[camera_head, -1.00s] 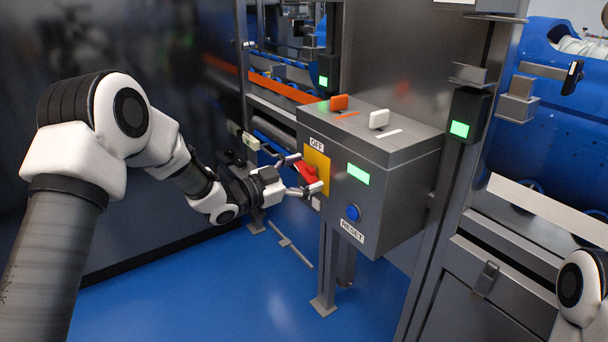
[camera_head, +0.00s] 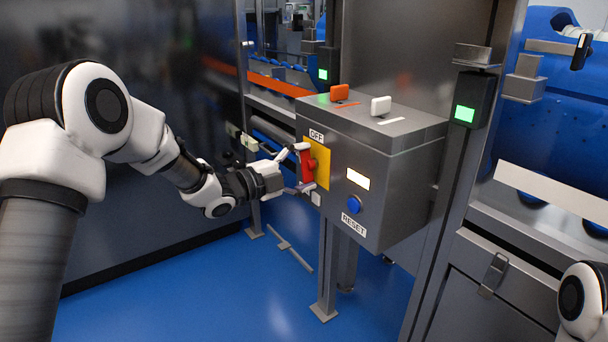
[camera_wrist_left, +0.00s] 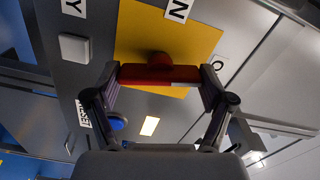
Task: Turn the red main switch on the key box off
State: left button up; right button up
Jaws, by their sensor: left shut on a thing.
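The grey key box (camera_head: 395,205) stands on a post right of the middle in the head view. The red main switch (camera_head: 307,168) sits on a yellow plate (camera_head: 322,168) on its front, with an OFF label (camera_head: 316,136) above. The switch handle is upright in the head view. My left gripper (camera_head: 303,168) is shut on the handle, one finger at its upper end and one at its lower end. In the left wrist view the red handle (camera_wrist_left: 158,75) lies crosswise between the fingertips. My right gripper is out of view; only part of that arm shows.
The box front also has a lit whitish lamp (camera_head: 358,179), a blue button (camera_head: 355,204) and a RESET label (camera_head: 353,225). An orange key (camera_head: 339,93) and a white key (camera_head: 381,105) stand on top. A metal frame is close on the right.

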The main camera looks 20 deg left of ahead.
pick_arm(q)
jog(key=shift+f+m+b, duration=0.15)
jog(key=shift+m+b, duration=0.8)
jog(key=shift+m, duration=0.55)
jog(key=o, duration=1)
jog(key=v, duration=1.2)
